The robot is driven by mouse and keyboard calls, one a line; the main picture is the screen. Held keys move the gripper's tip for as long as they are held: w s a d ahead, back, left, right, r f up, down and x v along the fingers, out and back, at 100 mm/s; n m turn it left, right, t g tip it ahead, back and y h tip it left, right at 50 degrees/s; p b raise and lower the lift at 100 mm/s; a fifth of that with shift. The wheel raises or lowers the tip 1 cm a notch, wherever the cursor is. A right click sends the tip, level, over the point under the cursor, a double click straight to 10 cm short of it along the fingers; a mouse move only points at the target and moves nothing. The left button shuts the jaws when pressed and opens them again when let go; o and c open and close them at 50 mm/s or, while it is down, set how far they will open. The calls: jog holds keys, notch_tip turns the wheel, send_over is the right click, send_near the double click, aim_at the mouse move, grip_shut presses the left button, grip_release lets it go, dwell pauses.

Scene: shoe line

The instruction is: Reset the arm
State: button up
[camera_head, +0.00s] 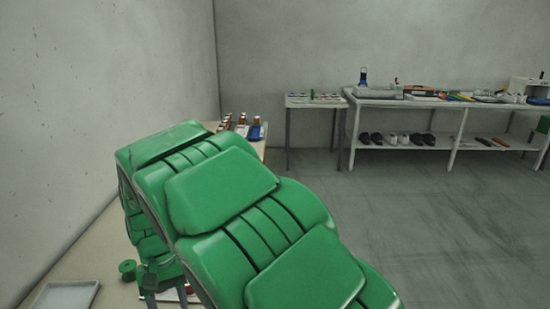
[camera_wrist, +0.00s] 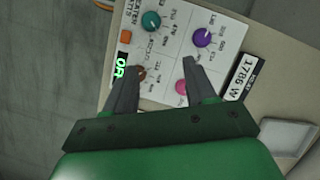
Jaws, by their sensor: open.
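My green arm fills the middle of the head view, arching over a long table (camera_head: 92,252) along the left wall. In the wrist view my gripper (camera_wrist: 158,78) is open, with two dark fingers apart and nothing between them. It is above a control panel (camera_wrist: 168,42) with a teal knob (camera_wrist: 151,22), a purple knob (camera_wrist: 202,37), a pink knob (camera_wrist: 182,87) and a brown knob partly hidden by the left finger. An orange button (camera_wrist: 125,37) and a green lit display (camera_wrist: 120,69) are at its left. I cannot tell whether the fingers touch the panel.
A grey tray (camera_head: 64,296) lies at the near left of the table; a pale tray (camera_wrist: 287,137) shows beside the panel. Bottles (camera_head: 241,119) stand at the table's far end. A small table (camera_head: 315,102) and a long bench (camera_head: 408,101) with shoes below stand far back. The floor at right is clear.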

jog(key=s+d+r+m+t+y, duration=0.15)
jog(key=d+r, duration=0.25)
jog(key=d, duration=0.8)
jog(key=d+r+m+g+h, duration=0.15)
jog(key=d+r, duration=0.35)
jog(key=d, duration=0.6)
jog(key=s+d+m+t+y, duration=0.1)
jog(key=s+d+m+t, duration=0.1)
jog(key=s+d, duration=1.4)
jog(key=shift+s, duration=0.3)
